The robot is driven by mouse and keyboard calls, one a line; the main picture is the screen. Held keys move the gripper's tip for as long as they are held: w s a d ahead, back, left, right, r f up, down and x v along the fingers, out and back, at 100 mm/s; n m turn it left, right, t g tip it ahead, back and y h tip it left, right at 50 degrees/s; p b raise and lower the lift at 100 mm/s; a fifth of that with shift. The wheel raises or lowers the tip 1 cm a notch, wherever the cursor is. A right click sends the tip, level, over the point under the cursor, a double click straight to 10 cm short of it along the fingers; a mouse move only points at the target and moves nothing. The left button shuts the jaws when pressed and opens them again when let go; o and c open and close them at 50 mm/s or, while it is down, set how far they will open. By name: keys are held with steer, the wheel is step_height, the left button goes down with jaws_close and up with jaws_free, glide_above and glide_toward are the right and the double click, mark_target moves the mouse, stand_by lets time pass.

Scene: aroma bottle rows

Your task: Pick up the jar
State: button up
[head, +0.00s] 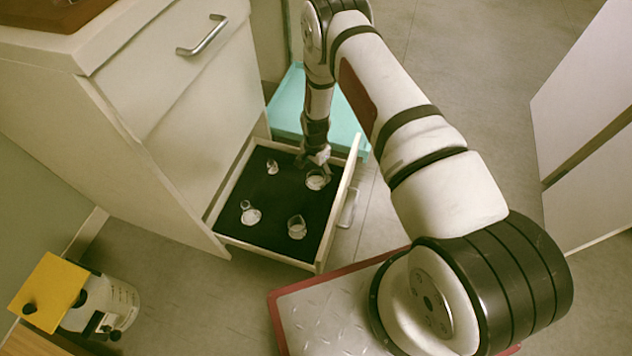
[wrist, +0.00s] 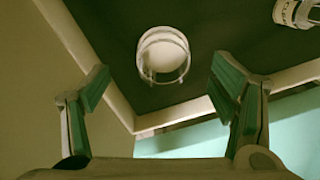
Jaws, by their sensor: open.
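The open drawer (head: 226,206) has a dark inner floor and holds several small glass items. A clear round glass jar (head: 318,180) stands near the drawer's far right corner. My gripper (head: 316,160) is over that corner, pointing down, right beside the jar in the picture. In the wrist view the jar (wrist: 163,56) lies ahead of and between the two spread fingers (wrist: 165,88), and they do not touch it. My gripper is open and empty. Part of another jar (wrist: 298,12) shows at the upper right of the wrist view.
Other glass pieces, a round-stoppered one (head: 250,214), a jar (head: 297,227) and a small one (head: 272,167), stand in the drawer. The drawer walls (wrist: 174,116) rise close to the jar. A teal surface (head: 345,125) lies behind, and a white cabinet (head: 150,130) stands left.

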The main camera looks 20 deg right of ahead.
steer(key=b, duration=0.3)
glide_above(315, 177)
steer(key=s+a, duration=0.1)
steer(key=s, duration=0.2)
step_height(315, 177, down, 5)
steer(key=shift+f, duration=0.1)
steer(key=shift+p, duration=0.3)
steer(key=shift+c, duration=0.6)
steer(key=c, duration=1.2)
